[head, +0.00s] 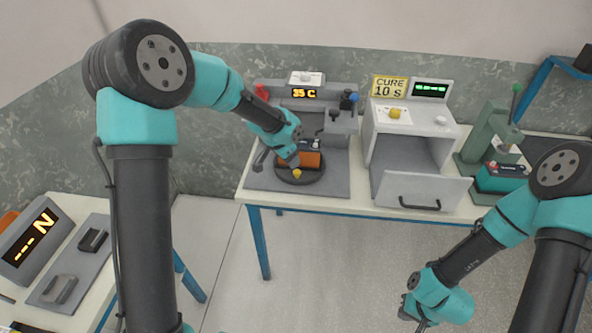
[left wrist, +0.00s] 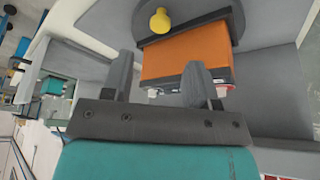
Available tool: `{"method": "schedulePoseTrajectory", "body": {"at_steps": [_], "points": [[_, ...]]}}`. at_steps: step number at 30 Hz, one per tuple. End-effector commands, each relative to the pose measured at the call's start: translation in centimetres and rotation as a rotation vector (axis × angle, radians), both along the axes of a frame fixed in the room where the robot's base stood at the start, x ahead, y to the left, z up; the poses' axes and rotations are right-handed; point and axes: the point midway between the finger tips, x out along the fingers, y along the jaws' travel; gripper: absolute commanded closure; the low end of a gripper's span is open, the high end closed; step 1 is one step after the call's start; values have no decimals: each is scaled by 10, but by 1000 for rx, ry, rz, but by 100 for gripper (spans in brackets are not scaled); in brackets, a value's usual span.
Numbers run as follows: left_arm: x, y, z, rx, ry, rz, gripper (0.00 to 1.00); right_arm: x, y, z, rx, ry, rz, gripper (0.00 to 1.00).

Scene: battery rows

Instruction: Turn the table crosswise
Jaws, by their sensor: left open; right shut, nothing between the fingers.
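The round dark turntable (head: 318,181) sits on a grey station plate. It carries an orange battery (head: 311,161) with a dark frame, lying roughly left to right in the head view. A yellow knob (head: 297,174) stands at the turntable's near edge; the left wrist view also shows the knob (left wrist: 160,20) and the battery (left wrist: 188,47). My left gripper (head: 291,163) is open, close over the battery's left part. In the left wrist view one finger overlaps the battery and the other is beside it; contact cannot be told. My right gripper (head: 419,322) is shut and empty, low at the right.
Behind the turntable stands a station with a "35 C" display (head: 304,93). A side table with a display (head: 35,240) is at lower left.

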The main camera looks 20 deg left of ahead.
Motion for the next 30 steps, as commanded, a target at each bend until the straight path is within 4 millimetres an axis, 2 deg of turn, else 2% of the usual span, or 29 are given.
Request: {"method": "schedulePoseTrajectory", "body": {"at_steps": [9, 15, 26, 30], "points": [[16, -12, -51, 0, 3, -1, 46, 0, 0, 0, 0, 0, 0, 100], [23, -17, -71, 1, 1, 0, 46, 0, 0, 0, 0, 0, 0, 100], [25, -19, -76, 0, 0, -1, 46, 0, 0, 0, 0, 0, 0, 100], [25, -19, -76, 0, 0, -1, 58, 0, 0, 0, 0, 0, 0, 100]]}}
